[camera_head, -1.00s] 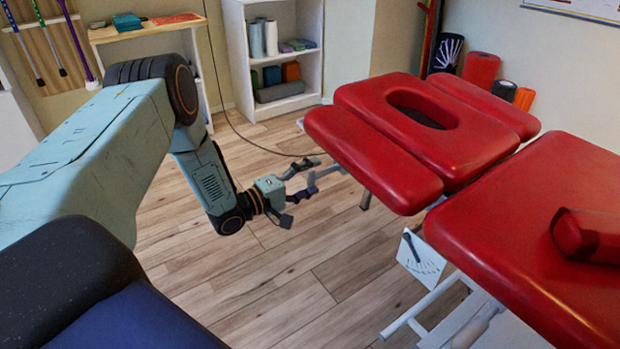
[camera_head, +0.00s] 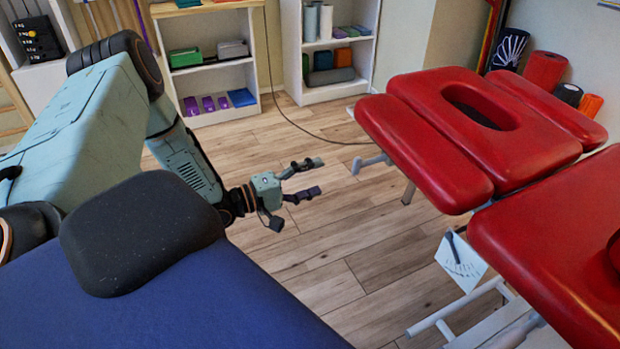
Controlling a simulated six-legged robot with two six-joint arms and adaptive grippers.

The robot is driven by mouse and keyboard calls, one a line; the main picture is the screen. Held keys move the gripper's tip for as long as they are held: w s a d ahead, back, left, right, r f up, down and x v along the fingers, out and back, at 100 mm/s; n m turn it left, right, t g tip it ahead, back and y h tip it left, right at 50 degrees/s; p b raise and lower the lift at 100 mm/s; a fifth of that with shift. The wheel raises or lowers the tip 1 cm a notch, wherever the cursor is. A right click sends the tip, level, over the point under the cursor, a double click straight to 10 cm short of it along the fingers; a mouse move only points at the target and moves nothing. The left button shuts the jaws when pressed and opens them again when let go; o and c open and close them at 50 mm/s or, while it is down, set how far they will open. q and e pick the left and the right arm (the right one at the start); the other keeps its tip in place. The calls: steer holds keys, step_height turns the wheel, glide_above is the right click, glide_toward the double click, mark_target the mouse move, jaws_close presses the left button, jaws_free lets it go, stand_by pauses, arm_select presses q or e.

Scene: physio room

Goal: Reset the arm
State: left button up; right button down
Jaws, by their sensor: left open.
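My left gripper (camera_head: 310,178) is in the middle of the camera_head view, at the end of my pale green left arm. Its two dark fingers are apart, point to the right and hold nothing. Wooden floor shows behind and between them. The gripper is left of the red treatment table (camera_head: 425,150), with a gap between the fingertips and a grey lever (camera_head: 370,163) under the table's headrest. My right gripper is not in view.
A white shelf (camera_head: 292,50) with rolls and blocks stands at the back, beside a low shelf (camera_head: 158,60) with boxes. A cable (camera_head: 290,118) lies on the floor. A white card (camera_head: 460,262) hangs by the table frame. Floor between my body and the table is clear.

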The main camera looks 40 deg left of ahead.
arm_select(q)
steer(key=shift+s, duration=0.3)
steer(key=shift+a, duration=0.1)
stand_by(0.3)
